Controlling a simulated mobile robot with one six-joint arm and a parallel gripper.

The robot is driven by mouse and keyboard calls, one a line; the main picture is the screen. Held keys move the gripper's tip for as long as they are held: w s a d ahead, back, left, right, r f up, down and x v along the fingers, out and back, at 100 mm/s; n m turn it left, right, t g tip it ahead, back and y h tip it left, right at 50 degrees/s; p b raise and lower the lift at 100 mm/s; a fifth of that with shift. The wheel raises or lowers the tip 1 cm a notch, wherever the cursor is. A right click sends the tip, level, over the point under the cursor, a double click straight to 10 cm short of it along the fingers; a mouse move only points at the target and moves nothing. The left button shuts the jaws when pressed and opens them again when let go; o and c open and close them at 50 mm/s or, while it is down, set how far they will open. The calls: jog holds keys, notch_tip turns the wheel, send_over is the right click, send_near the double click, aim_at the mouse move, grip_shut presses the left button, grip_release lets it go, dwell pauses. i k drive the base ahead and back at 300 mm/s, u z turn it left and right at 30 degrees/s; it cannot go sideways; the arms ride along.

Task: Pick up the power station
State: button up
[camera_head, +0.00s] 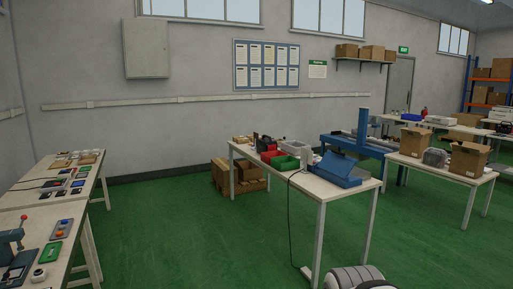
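A grey, rounded, box-like thing (434,157) stands on the right-hand table between two cardboard boxes; it may be the power station, but it is too small to be sure. A dark item (264,143) at the far end of the middle table is also too small to name. My gripper is not in view. A white and dark rounded part at the bottom edge, right of centre, looks like part of my own body.
The middle table (357,187) holds red and green bins (285,162) and a blue device (340,168). The right-hand table (483,178) bears cardboard boxes (468,159). Workbenches with small items line the left. Cardboard boxes (247,186) lie under the middle table. Green floor (175,225) is clear between.

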aim_at(264, 144)
jog(key=u, duration=0.35)
jog(key=i, duration=1.75)
jog(key=u, duration=0.45)
jog(key=i, duration=3.15)
jog(key=z, duration=0.3)
jog(key=i, duration=1.6)
jog(key=z, duration=1.15)
jog(key=i, duration=1.15)
jog(key=z, duration=1.3)
jog(key=i, duration=0.8)
jog(key=z, duration=0.3)
